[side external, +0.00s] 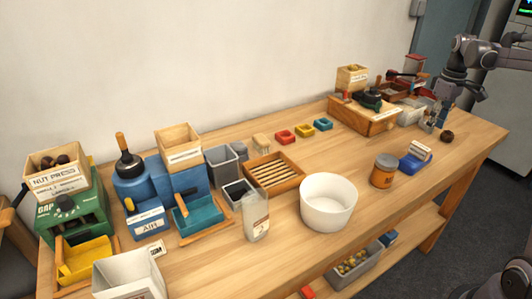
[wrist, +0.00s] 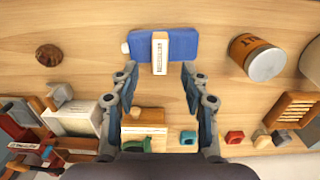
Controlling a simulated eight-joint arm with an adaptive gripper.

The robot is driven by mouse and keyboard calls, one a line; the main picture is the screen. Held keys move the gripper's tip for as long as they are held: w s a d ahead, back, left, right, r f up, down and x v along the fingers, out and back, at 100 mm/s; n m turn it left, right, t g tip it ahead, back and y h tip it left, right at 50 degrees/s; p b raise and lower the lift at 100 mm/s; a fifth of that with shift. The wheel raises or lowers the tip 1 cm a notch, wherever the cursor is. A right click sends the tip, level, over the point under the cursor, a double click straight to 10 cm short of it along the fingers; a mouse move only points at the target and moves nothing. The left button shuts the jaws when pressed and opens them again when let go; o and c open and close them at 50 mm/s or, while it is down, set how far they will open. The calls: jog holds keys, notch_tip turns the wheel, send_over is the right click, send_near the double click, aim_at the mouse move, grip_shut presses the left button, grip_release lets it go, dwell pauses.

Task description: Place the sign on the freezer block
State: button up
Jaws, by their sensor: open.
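The freezer block (side external: 411,164) is a flat blue block lying on the table near the right front; it also shows at the top middle of the wrist view (wrist: 183,44), with a white cap at one end. The sign (side external: 419,151) is a small pale wooden piece with printed writing. It is on top of the block, and it lies across the block's middle in the wrist view (wrist: 160,52). My gripper (wrist: 158,78) is open and empty, its fingers apart on either side of the sign's line. In the side view my gripper (side external: 438,122) is behind and right of the block.
An orange-labelled can (side external: 384,171) stands left of the block. A dark brown chestnut-like thing (side external: 447,135) lies to its right. A wooden box with a black device (side external: 365,112) stands behind. A white bowl (side external: 328,203) is farther left. The table's front edge is close to the block.

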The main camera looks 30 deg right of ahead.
jog(key=a+r+t+h, duration=0.1)
jog(key=a+r+t, duration=0.25)
jog(key=a, duration=1.65)
jog(key=s+a+f+t, duration=0.2)
jog(key=s+a, duration=0.2)
jog(key=a, duration=0.3)
jog(key=s+a+f+t+y, duration=0.1)
jog(key=s+a+f, duration=0.2)
jog(key=a, duration=0.4)
jog(key=shift+s+f+t, duration=0.2)
jog(key=shift+s+t, duration=0.15)
jog(key=shift+s, duration=0.15)
